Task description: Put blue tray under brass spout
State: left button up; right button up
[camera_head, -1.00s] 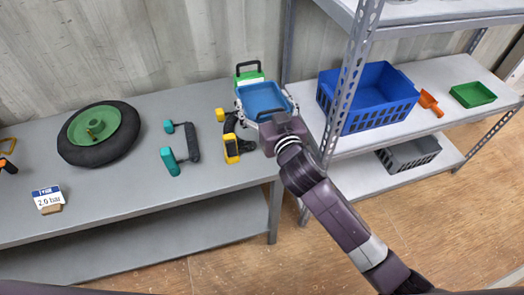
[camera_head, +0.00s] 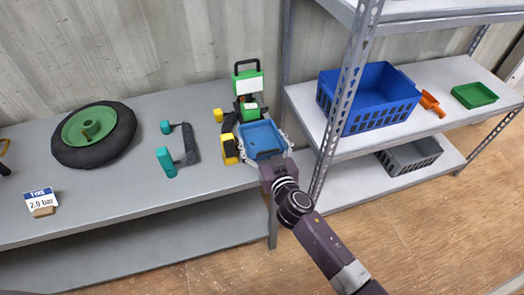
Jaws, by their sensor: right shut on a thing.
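The blue tray (camera_head: 262,136) is at the right end of the grey bench, in front of a green, white and black device (camera_head: 248,84) with a black handle. My right gripper (camera_head: 268,162) is shut on the near side of the tray, its fingers partly hidden behind my wrist. I cannot tell whether the tray touches the bench. No brass spout can be made out clearly; the front of the device is small and dark. My left gripper is not in view.
A yellow and black tool (camera_head: 229,149) stands close left of the tray. A teal and dark tool (camera_head: 188,146), a black wheel with green hub (camera_head: 120,140) and a price card (camera_head: 40,198) are further left. A shelf post (camera_head: 347,95) and blue crate (camera_head: 378,85) are right.

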aim_at(262, 149)
jog(key=shift+f+b, duration=0.9)
jog(key=shift+f, duration=1)
jog(key=shift+f, duration=0.15)
jog(key=o, duration=1.2)
